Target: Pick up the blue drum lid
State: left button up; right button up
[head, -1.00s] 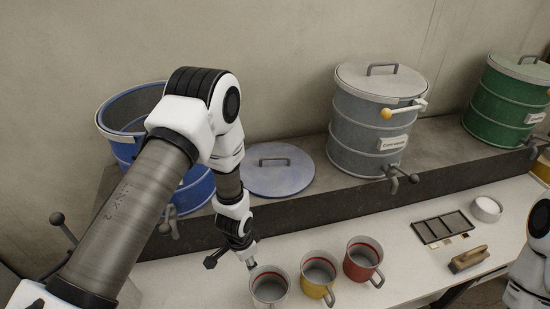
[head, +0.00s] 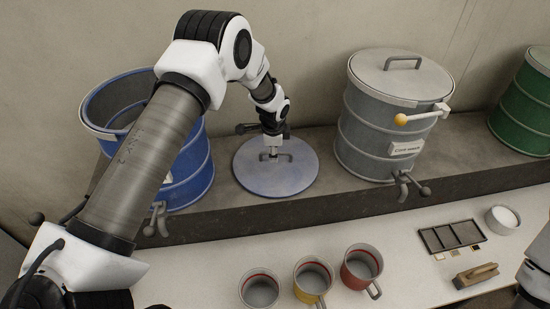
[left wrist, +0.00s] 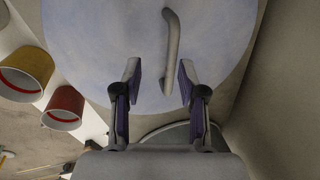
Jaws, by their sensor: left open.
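The blue drum lid (head: 275,176) lies flat on the grey ledge, between the open blue drum (head: 190,165) and the grey drum. It is a pale blue disc with a grey bar handle (left wrist: 172,50) on top. My left gripper (head: 273,152) is over the lid at its handle, pointing down. In the left wrist view its two fingers (left wrist: 158,82) are apart, and the lower end of the handle shows between their tips. I cannot tell how far above the lid the tips are. My right gripper is not in view; only part of my right arm shows at the lower right edge.
The closed grey drum (head: 385,130) stands right of the lid, with a yellow-knobbed lever on its side. A green drum (head: 525,110) is farther right. On the white table below are three mugs (head: 312,278), a dark tray (head: 450,237), a brush (head: 476,275) and a white bowl (head: 502,219).

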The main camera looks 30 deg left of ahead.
pick_arm(q)
jog(key=shift+a+f, duration=0.1)
jog(key=shift+f, duration=0.65)
jog(key=w+f, duration=0.2)
jog(key=shift+w+f, duration=0.3)
jog(key=shift+f, duration=0.05)
jog(key=shift+w+f, duration=0.1)
jog(key=shift+w, duration=0.15)
jog(key=shift+s+r, duration=0.2)
jog(key=c, duration=0.4)
jog(key=shift+s+r, duration=0.3)
jog(key=shift+s, duration=0.05)
grip_shut()
jog(key=shift+s+r, duration=0.1)
jog(key=shift+s, duration=0.05)
jog(key=shift+w+f, duration=0.25)
jog(key=shift+w, duration=0.15)
jog(key=shift+r, duration=0.1)
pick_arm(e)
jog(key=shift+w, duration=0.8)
